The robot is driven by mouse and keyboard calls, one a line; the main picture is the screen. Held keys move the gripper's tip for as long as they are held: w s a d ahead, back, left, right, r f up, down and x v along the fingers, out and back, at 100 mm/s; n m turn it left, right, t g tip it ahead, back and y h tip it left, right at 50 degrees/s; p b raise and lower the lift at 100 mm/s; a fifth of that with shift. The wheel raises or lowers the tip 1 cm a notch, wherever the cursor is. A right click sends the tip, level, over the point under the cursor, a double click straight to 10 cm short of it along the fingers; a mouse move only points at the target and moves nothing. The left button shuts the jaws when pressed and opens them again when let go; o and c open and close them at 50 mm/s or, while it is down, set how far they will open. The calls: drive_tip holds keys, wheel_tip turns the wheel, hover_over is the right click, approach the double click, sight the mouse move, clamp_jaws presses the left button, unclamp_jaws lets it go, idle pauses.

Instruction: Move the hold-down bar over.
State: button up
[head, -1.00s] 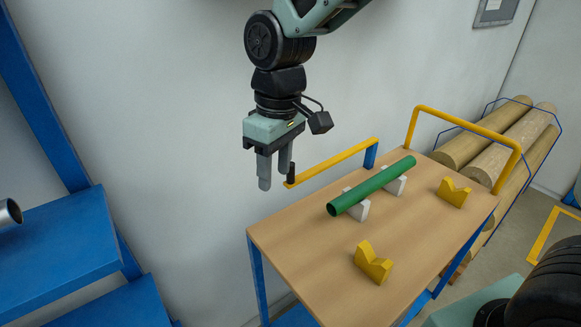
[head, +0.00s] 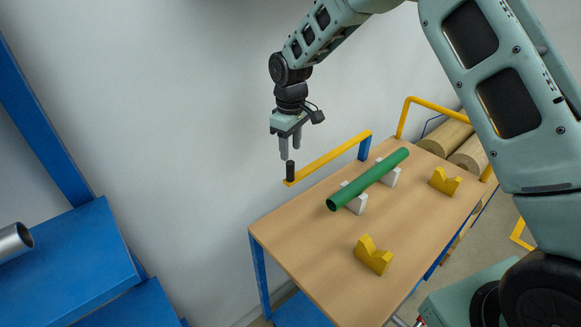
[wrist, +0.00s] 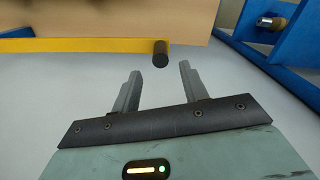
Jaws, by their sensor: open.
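The hold-down bar is a yellow bar (head: 330,157) hinged on a blue post (head: 365,146) at the cart's far edge, with a black knob (head: 290,171) at its free left end. In the wrist view the yellow bar (wrist: 90,45) enters from the left and its black knob (wrist: 160,54) is just beyond the gap between the fingers. My gripper (head: 290,155) is open and empty, pointing down near the knob; it also shows in the wrist view (wrist: 158,85). A green tube (head: 368,180) rests on two white V-blocks (head: 357,203). The bar lies beside the tube, not across it.
Two yellow V-blocks (head: 373,256) (head: 444,182) stand on the wooden cart top (head: 310,235) on the near side. A yellow handle (head: 405,115) rises at the cart's right end. A blue shelf (head: 75,260) with a metal tube (head: 12,241) is at left. Logs (head: 445,137) lie behind.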

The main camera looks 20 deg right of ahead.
sight(291, 180)
wheel_tip(291, 180, down, 9)
drive_tip(key=shift+p, duration=1.25)
clamp_jaws()
